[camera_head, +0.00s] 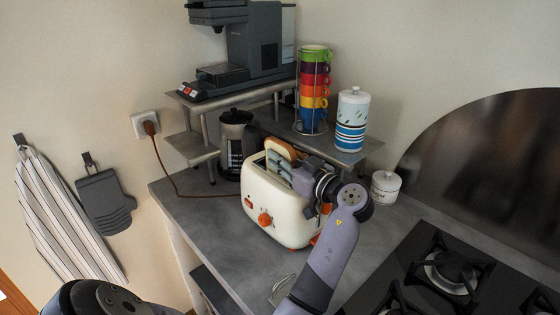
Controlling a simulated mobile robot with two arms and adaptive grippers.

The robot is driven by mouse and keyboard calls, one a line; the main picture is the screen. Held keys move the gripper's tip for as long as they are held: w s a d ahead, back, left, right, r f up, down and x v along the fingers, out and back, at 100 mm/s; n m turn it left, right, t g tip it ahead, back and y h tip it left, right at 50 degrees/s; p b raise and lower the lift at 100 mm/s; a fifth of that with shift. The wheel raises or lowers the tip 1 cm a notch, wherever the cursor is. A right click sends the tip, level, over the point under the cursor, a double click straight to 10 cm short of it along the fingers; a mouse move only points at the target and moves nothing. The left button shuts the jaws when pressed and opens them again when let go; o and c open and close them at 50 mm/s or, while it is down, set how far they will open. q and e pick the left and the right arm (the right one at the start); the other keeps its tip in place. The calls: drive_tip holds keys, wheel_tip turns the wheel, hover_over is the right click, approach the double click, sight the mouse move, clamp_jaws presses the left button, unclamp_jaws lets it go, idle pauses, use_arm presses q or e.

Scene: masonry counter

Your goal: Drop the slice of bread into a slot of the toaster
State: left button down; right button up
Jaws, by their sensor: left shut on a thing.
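The cream toaster (270,214) with orange knobs stands on the grey counter, near its left edge. The slice of bread (279,148), tan with a brown crust, is at the top of the toaster, upright and somewhat tilted. My left gripper (281,165) reaches over the toaster from the right and is shut on the bread. The gripper hides the lower part of the bread and much of the toaster's top, so I cannot tell whether the bread's lower edge is inside a slot. My right gripper is not in view.
A metal shelf (205,105) behind the toaster bears a coffee machine (262,45). Stacked coloured cups (313,85) and a patterned canister (351,122) stand close behind my gripper. A small white pot (385,187) and a black hob (440,275) are to the right.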

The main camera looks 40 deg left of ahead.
sight(279, 140)
use_arm(q)
drive_tip(key=shift+f+b, duration=0.3)
drive_tip(key=shift+f, duration=0.05)
drive_tip(key=c, duration=1.6)
unclamp_jaws()
drive_tip(key=shift+a, duration=0.15)
drive_tip(key=shift+r, duration=0.1)
drive_tip(key=shift+w+a+r+p, duration=0.1)
drive_tip(key=shift+r+p, duration=0.3)
drive_tip(key=shift+r, duration=0.55)
drive_tip(key=shift+r+p, duration=0.8)
drive_tip(key=shift+r, duration=1.7)
